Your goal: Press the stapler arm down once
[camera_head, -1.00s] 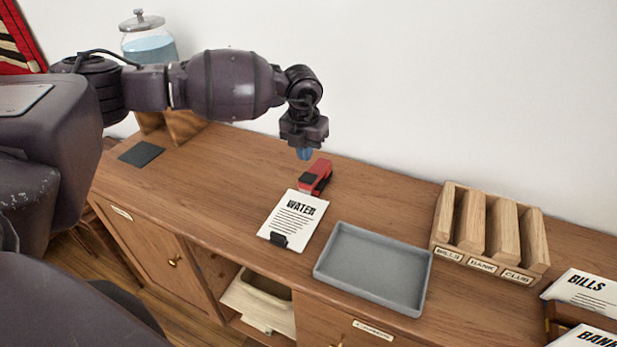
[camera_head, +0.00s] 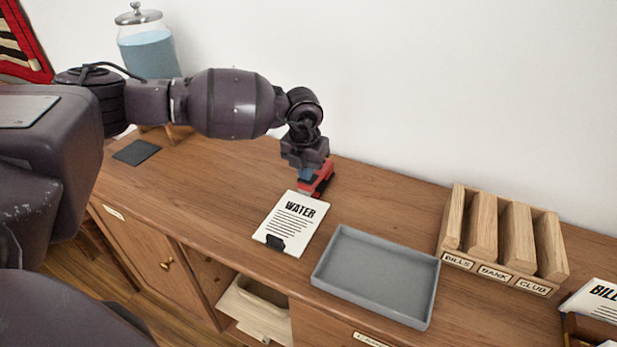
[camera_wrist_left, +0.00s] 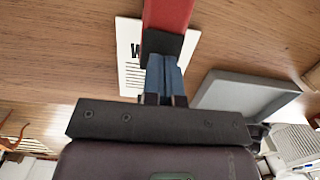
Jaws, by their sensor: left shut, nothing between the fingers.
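The red and black stapler (camera_head: 321,182) lies on the wooden sideboard, just behind the top of the WATER paper. In the left wrist view the stapler's red arm (camera_wrist_left: 168,14) runs in from the top edge. My left gripper (camera_head: 305,175) is shut with its blue fingertips together and nothing between them. It points down at the stapler's near left part and hides some of it. In the left wrist view the fingertips (camera_wrist_left: 163,65) overlap the stapler's black end; I cannot tell whether they touch it. My right gripper is not in view.
The WATER paper (camera_head: 291,224) with a black clip lies in front of the stapler. A grey tray (camera_head: 327,283) is to its right, then a wooden sorter (camera_head: 452,215) with BILLS, BANK and CLUB labels. A glass jar (camera_head: 150,55) stands at the back left.

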